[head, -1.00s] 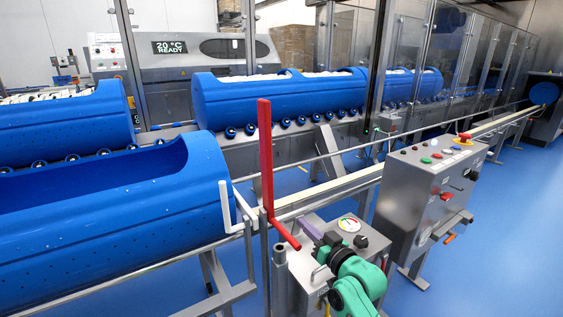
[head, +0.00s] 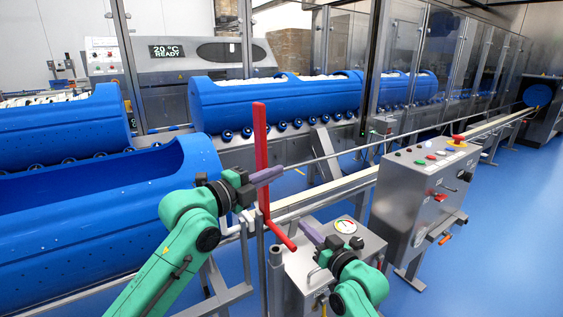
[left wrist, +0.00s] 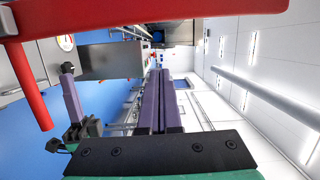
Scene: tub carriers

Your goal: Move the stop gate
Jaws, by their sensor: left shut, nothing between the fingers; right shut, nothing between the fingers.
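The red stop gate (head: 261,150) stands upright by the rail at the end of the near blue tub (head: 90,215). Its red handle (head: 282,233) slopes down to the right from its foot. My left gripper (head: 277,173) is shut and empty; its purple fingers cross the gate's middle in the head view. I cannot tell whether they touch it. In the left wrist view the shut fingers (left wrist: 160,102) point away, and a red bar of the gate (left wrist: 150,17) crosses the top, close to the camera. My right gripper (head: 304,227) is shut and empty, beside the handle's lower end.
A grey control box (head: 425,195) with buttons stands at the right. A smaller box with a gauge (head: 345,226) is by my right gripper. A pale rail (head: 330,190) runs back to the right. More blue tubs (head: 275,105) lie behind. Blue floor is open at the right.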

